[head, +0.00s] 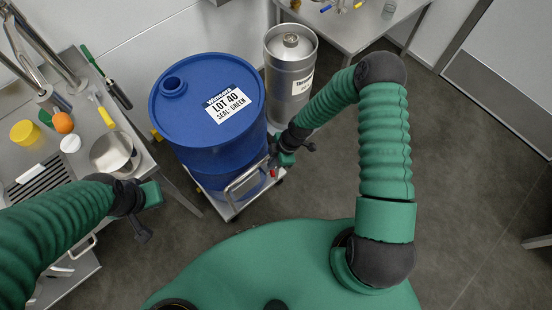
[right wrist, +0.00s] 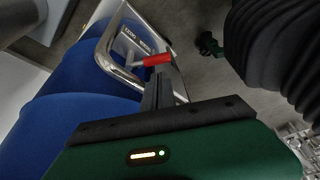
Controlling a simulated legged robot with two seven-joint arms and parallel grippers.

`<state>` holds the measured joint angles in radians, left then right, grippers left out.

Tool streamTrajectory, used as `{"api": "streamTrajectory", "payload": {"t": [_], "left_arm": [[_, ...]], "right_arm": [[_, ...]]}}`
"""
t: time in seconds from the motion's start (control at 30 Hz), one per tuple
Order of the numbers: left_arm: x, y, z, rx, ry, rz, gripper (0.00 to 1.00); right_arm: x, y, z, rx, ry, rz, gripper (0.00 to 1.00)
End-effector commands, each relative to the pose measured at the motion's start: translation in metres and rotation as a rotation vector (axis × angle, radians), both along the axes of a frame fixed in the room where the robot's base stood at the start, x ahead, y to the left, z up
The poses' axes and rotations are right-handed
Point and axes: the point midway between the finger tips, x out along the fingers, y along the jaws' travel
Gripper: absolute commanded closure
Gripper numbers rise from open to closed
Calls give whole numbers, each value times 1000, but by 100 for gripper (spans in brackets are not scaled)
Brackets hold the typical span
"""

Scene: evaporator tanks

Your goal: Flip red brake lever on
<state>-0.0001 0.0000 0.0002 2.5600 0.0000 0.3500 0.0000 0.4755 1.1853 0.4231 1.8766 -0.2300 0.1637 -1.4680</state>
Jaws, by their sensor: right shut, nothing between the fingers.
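The red brake lever (right wrist: 157,59) shows in the right wrist view as a red grip on a metal stem, beside the cart's metal handle frame (right wrist: 110,45). In the head view the lever is a small red spot (head: 273,173) at the cart's near right corner. My right gripper (head: 281,160) is beside the blue drum, close to the lever. In the right wrist view its fingers (right wrist: 160,80) are shut and empty, with the tips close to the red grip; I cannot tell whether they touch. My left gripper (head: 143,225) hangs near the left counter, away from the cart; its finger gap is unclear.
A blue drum (head: 185,120) stands on the cart (head: 222,207), with a steel keg (head: 291,75) behind it. A counter at left holds a pot (head: 113,155), an orange (head: 63,122) and a yellow lid (head: 25,133). Another table (head: 350,30) is at the back.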

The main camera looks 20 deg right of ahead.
Motion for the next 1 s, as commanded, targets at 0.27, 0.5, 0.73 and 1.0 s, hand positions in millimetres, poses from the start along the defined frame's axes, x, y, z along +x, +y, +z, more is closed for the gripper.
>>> {"api": "streamTrajectory", "payload": {"t": [0.27,0.5,0.73,1.0], "left_arm": [[0,0,-6,0,0,1,100],[0,0,-6,0,0,0,100],[0,0,-6,0,0,0,100],[0,0,-9,0,0,0,100]], "right_arm": [[2,12,-33,0,0,1,100],[2,12,-34,0,-1,1,100],[2,12,-35,0,-1,8,100],[1,8,-35,-1,-1,56,100]]}}
